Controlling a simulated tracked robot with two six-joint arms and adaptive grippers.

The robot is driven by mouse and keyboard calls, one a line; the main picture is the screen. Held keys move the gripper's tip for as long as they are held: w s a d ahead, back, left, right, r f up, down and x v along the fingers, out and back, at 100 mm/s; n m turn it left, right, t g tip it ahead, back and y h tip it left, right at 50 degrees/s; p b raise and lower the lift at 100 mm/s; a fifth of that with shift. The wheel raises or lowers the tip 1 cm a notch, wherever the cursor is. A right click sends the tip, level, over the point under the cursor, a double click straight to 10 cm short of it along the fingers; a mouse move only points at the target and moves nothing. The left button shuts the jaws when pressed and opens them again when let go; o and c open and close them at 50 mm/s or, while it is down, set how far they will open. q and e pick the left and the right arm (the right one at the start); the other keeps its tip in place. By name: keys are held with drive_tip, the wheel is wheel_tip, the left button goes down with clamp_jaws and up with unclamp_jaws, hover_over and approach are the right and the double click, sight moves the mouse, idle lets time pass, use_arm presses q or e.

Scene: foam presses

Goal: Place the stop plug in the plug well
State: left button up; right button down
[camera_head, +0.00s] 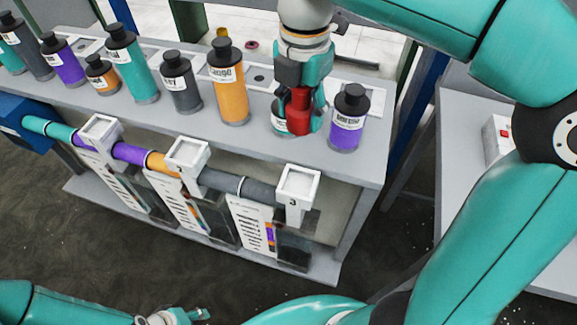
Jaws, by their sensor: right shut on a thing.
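My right gripper (301,112) points down over the right part of the grey bench and is shut on a red piece (298,121), which looks like the stop plug. I cannot pick out the plug well for certain. My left gripper (190,316) is low at the bottom edge, far from the bench top, partly cut off; its jaws are unclear.
A purple bottle (348,119) stands just right of the gripper, an orange one (227,84) to its left. More bottles line the grey bench (190,122). White square funnels (298,184) sit along a coloured pipe (222,182) in front. A second table (462,115) stands right.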

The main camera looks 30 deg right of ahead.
drive_tip(key=shift+n, duration=0.3)
wheel_tip(320, 180, down, 20)
drive_tip(key=shift+w+d+r+b, duration=0.15)
drive_tip(key=shift+r+b, duration=0.1)
drive_tip(key=shift+b, duration=0.75)
drive_tip(key=shift+f, duration=0.1)
drive_tip(key=shift+c, duration=2.3)
unclamp_jaws()
wheel_tip(320, 180, up, 12)
drive_tip(key=p, duration=0.1)
